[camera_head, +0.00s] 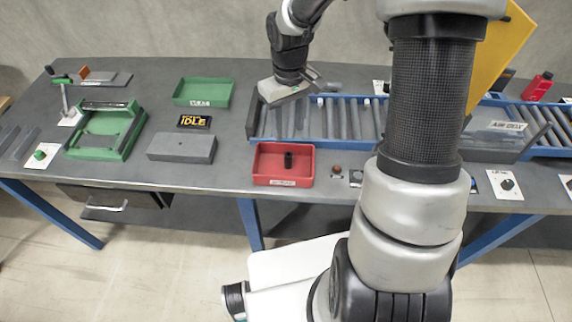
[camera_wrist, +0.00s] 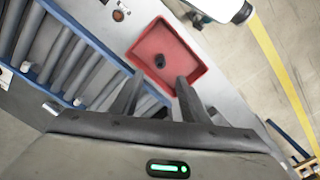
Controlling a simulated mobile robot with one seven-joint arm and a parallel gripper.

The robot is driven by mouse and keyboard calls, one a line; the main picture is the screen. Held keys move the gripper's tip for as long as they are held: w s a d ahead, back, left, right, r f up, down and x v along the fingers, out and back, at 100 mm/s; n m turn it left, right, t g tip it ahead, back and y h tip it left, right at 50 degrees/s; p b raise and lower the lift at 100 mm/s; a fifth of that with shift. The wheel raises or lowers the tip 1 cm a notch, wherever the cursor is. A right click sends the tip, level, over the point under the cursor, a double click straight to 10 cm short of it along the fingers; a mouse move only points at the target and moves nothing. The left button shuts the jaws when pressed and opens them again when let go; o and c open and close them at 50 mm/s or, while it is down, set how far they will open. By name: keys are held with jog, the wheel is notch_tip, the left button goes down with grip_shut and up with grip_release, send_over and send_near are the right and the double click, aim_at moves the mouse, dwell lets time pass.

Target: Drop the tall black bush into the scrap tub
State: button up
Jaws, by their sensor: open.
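The tall black bush (camera_head: 288,160) stands upright inside the red tub (camera_head: 262,179), which has a small label too small to read on its front. In the wrist view the bush (camera_wrist: 159,61) shows on the floor of the red tub (camera_wrist: 199,69), apart from the tub's walls. My gripper (camera_wrist: 157,97) is open and empty, its two fingers apart with nothing between them. In the head view my gripper (camera_head: 287,91) is above the left end of the roller conveyor, behind the tub.
The roller conveyor (camera_head: 345,118) runs behind the tub. A grey block (camera_head: 181,148), a green tray (camera_head: 203,92) and a green fixture (camera_head: 105,131) are to the left. A red bottle (camera_head: 537,87) stands far right. A button (camera_head: 336,170) sits just right of the tub.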

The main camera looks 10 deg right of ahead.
notch_tip(320, 180, up, 12)
jog(key=shift+r, duration=0.2)
dwell(0.4)
